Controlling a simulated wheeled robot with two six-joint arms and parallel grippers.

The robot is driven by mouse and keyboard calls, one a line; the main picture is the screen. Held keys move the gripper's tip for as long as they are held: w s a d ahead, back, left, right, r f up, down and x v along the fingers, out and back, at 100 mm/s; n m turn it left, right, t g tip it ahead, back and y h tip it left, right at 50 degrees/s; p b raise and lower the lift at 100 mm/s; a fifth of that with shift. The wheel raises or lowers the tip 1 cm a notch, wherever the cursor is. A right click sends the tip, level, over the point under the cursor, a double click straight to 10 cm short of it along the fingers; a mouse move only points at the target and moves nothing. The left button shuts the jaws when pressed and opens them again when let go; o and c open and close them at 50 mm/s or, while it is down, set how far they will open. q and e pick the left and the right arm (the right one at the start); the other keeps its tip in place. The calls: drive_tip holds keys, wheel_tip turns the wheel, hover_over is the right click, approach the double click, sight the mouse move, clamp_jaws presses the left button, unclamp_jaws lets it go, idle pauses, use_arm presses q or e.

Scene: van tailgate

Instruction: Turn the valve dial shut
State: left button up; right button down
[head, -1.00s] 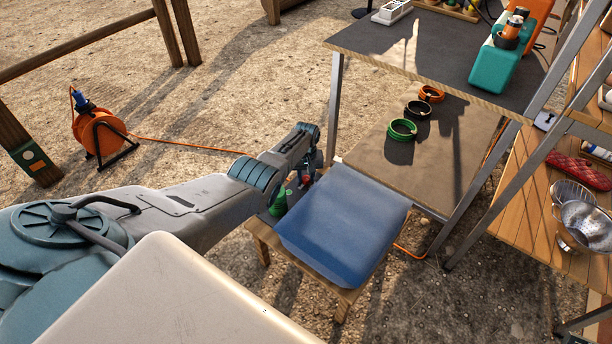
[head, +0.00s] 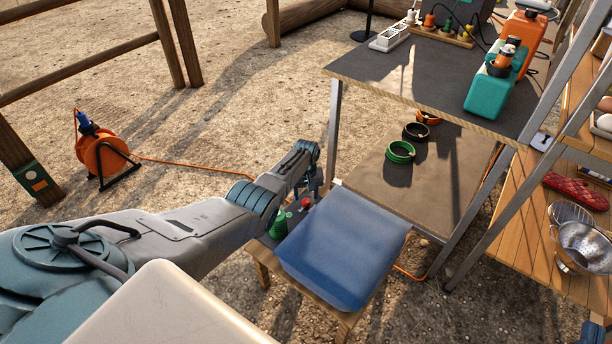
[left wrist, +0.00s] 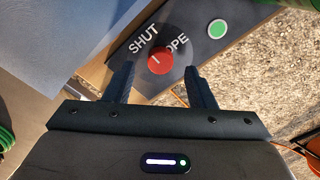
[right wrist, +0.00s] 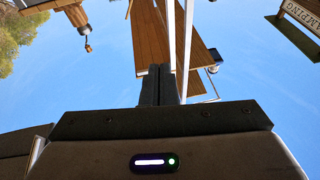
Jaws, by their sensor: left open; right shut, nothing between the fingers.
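The red valve dial (left wrist: 160,61) sits on a dark plate (left wrist: 185,38) lettered SHUT and OPE, the last letter cut off or hidden. A small white mark shows on the dial; which word it points at is hard to tell. My left gripper (left wrist: 160,75) is open, its fingers apart on either side of the dial, with no clear contact visible. In the head view the dial (head: 306,203) shows small beside my left gripper (head: 312,188).
A blue cushion-like slab (head: 340,250) lies right beside the dial's plate. A green round button (left wrist: 217,29) is on the same plate. A metal-legged table (head: 440,75) with a lower shelf stands behind. An orange cable reel (head: 103,150) stands left on the gravel.

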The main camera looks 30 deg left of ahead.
sight(306, 201)
use_arm(q)
wheel_tip(306, 201, up, 3)
drive_tip(key=shift+r+p, duration=0.1)
drive_tip(key=shift+p, duration=0.75)
wheel_tip(306, 201, up, 5)
drive_tip(key=shift+f+p, duration=0.1)
drive_tip(key=shift+p, duration=1)
use_arm(e)
drive_tip(key=s+f+g, duration=0.4)
drive_tip(key=f+g, duration=0.2)
drive_tip(key=f, duration=0.2)
drive_tip(key=s+a+f+g, duration=0.1)
drive_tip(key=s+f+g, duration=0.4)
drive_tip(key=f, duration=0.4)
drive_tip(key=shift+a+f+g, duration=0.15)
drive_tip(key=shift+a+g, duration=0.15)
drive_tip(key=shift+g, duration=0.5)
drive_tip(key=shift+s, duration=0.1)
